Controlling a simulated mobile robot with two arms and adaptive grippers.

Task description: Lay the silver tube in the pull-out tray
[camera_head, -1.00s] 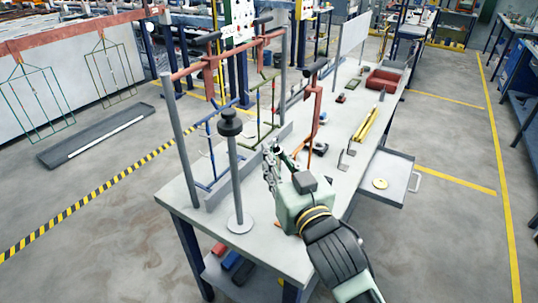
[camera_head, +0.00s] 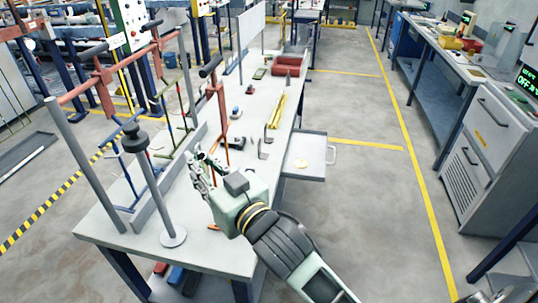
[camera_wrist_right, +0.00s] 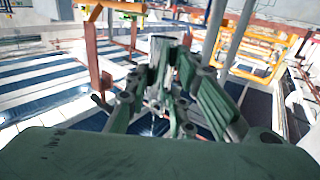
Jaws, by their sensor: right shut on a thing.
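My right gripper (camera_head: 205,170) is above the near part of the workbench, beside the orange-red hanging frame. In the wrist view its green fingers (camera_wrist_right: 168,75) are closed around a short grey, silvery piece, which looks like the silver tube (camera_wrist_right: 166,40); its top end shows between the fingertips. In the head view the tube is too small and too covered by the fingers to make out. The pull-out tray (camera_head: 318,172) sticks out from the bench's right side, beyond my gripper and to its right. My left gripper is out of view.
A grey post on a round base (camera_head: 173,236) stands at the bench's near left, close to my right gripper. Racks with orange-red bars (camera_head: 100,78) line the left side. Yellow bars (camera_head: 276,111) and a red bin (camera_head: 288,66) lie farther back. Floor right of the tray is clear.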

